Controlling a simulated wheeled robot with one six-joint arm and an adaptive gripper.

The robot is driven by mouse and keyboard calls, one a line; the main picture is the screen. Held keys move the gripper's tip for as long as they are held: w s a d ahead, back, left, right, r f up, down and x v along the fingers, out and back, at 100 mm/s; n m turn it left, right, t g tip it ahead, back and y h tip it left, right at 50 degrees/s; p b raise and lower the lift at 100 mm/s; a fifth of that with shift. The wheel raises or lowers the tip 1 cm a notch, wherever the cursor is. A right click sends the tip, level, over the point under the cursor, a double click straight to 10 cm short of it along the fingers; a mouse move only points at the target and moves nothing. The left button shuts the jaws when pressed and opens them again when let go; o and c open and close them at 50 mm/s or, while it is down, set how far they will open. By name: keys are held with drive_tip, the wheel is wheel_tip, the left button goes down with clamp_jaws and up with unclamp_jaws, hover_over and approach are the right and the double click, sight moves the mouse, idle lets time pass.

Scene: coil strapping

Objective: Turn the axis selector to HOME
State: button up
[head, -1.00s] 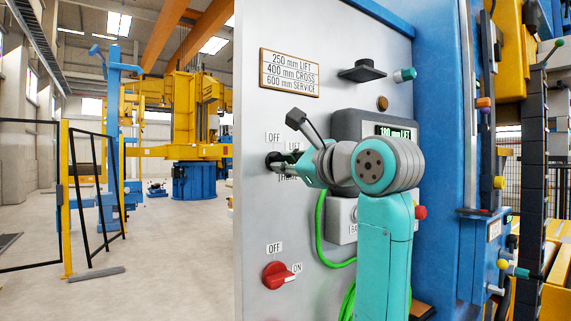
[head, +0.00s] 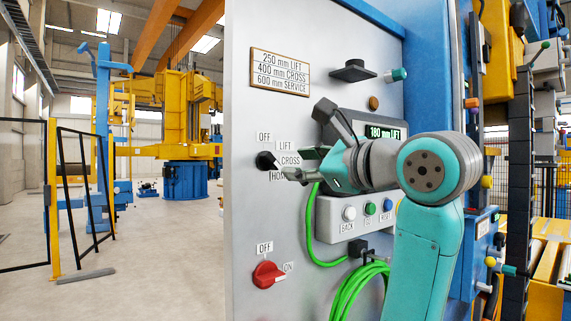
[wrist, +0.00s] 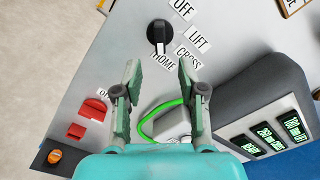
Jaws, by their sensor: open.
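My gripper (head: 303,163) is just right of the knob in the head view, in front of the panel. In the wrist view the gripper (wrist: 160,77) has its two fingers spread with nothing between them, and the knob lies beyond the tips, apart from them.
Below is a red OFF/ON switch (head: 268,275). A display (head: 385,132) reading 180 mm LIFT and a button box (head: 350,214) sit right of the selector, near my arm. A green cable (head: 357,292) hangs below. Open floor (head: 165,255) lies left of the panel.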

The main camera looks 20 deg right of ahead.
drive_tip(key=shift+v, duration=2.05)
drive_tip(key=shift+w+f, duration=0.1)
